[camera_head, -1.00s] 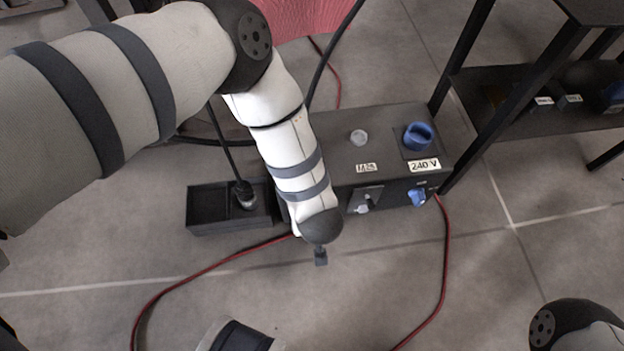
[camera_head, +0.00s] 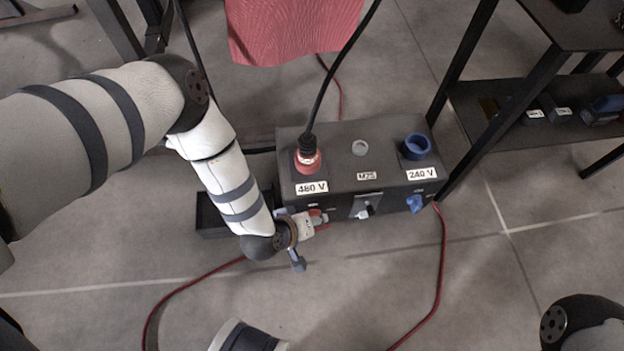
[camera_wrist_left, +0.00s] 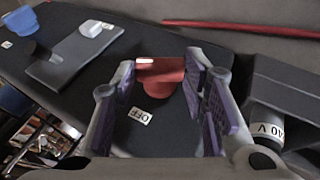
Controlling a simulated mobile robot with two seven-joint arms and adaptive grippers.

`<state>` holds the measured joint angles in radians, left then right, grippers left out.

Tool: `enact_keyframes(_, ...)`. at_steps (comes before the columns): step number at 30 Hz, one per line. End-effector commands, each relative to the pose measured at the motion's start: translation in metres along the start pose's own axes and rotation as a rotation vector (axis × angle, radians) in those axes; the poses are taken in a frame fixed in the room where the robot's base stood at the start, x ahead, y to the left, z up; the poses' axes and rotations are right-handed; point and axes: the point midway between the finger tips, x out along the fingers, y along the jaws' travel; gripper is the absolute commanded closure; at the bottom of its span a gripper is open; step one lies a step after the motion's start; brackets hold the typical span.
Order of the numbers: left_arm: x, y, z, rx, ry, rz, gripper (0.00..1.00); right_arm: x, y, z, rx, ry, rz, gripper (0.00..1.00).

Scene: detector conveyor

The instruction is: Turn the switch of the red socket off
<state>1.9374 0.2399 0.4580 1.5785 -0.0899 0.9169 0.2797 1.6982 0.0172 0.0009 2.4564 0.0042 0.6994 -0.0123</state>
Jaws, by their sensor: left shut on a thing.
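The red socket (camera_head: 307,161), labelled 480 V, is on top of the dark box at its left end. A black cable's plug sits in it. Its red switch (camera_wrist_left: 162,78) is on the box's front face, with an OFF label (camera_wrist_left: 141,116) beside it in the left wrist view. My left gripper (camera_head: 316,222) is at the front left of the box. In the head view the gripper partly hides the switch. My right gripper is out of view.
The box also carries a blue 240 V socket (camera_head: 417,146) with a blue switch (camera_head: 414,203), and a grey middle switch (camera_head: 364,210). A black tray (camera_head: 212,220) lies behind my left forearm. A shelf (camera_head: 535,125) stands at right. Red cables cross the floor.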

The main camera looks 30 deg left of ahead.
Motion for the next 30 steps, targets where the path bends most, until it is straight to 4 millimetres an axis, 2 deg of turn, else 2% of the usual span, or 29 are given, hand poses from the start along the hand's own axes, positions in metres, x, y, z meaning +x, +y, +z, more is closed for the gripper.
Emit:
enact_keyframes(8, 0.005, -0.013, 0.003, -0.103, -0.002, 0.235, 0.88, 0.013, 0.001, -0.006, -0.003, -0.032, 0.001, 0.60)
enact_keyframes(18, 0.008, -0.018, 0.004, -0.223, -0.002, 0.537, 0.88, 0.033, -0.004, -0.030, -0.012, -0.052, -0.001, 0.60)
enact_keyframes(30, 0.010, -0.021, 0.006, -0.344, -0.003, 0.843, 0.88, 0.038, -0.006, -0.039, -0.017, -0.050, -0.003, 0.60)
